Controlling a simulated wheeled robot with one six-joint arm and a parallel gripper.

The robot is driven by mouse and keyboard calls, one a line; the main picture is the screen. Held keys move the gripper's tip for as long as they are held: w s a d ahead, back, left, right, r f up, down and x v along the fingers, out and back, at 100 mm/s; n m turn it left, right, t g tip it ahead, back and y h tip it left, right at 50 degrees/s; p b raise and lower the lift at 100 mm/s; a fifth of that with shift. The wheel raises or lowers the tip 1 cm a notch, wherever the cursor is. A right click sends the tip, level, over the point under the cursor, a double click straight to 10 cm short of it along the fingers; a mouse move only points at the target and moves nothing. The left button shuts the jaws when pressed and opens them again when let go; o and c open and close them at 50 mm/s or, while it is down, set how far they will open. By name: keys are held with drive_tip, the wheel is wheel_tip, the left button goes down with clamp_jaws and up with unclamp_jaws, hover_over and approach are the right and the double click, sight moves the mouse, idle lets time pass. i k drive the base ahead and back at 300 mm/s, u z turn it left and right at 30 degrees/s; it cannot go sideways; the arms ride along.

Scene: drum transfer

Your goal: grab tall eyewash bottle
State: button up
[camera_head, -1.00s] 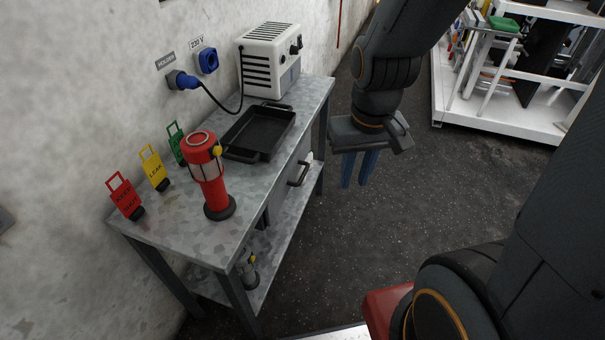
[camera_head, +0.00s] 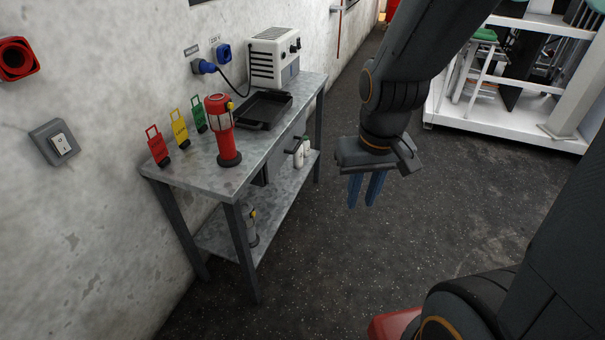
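My gripper (camera_head: 364,190) hangs over the floor to the right of the metal table, with its two blue fingers pointing down. The fingers are apart with nothing between them. Two small white bottle-like things (camera_head: 299,156) show at the lower shelf (camera_head: 222,240), below the table top and left of my gripper. They may be eyewash bottles, but they are too small to tell for sure, and the drawer front partly hides them.
The table top (camera_head: 195,173) carries a red lantern (camera_head: 228,145), a black tray (camera_head: 262,108), a white box device (camera_head: 273,60) and red, yellow (camera_head: 180,127) and green tags. A grey item (camera_head: 250,228) stands on the lower shelf. Floor right of the table is clear. A white rack (camera_head: 500,125) stands behind.

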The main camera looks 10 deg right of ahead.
sight(297, 156)
drive_tip(key=z, duration=0.95)
drive_tip(key=i, duration=1.45)
drive_tip(key=u, duration=0.95)
drive_tip(key=i, duration=0.4)
drive_tip(key=u, duration=1.05)
drive_tip(key=k, duration=1.3)
drive_tip(key=z, duration=0.1)
drive_tip(key=i, duration=0.55)
drive_tip(key=z, duration=0.85)
drive_tip(key=i, duration=0.65)
drive_tip(key=u, duration=0.15)
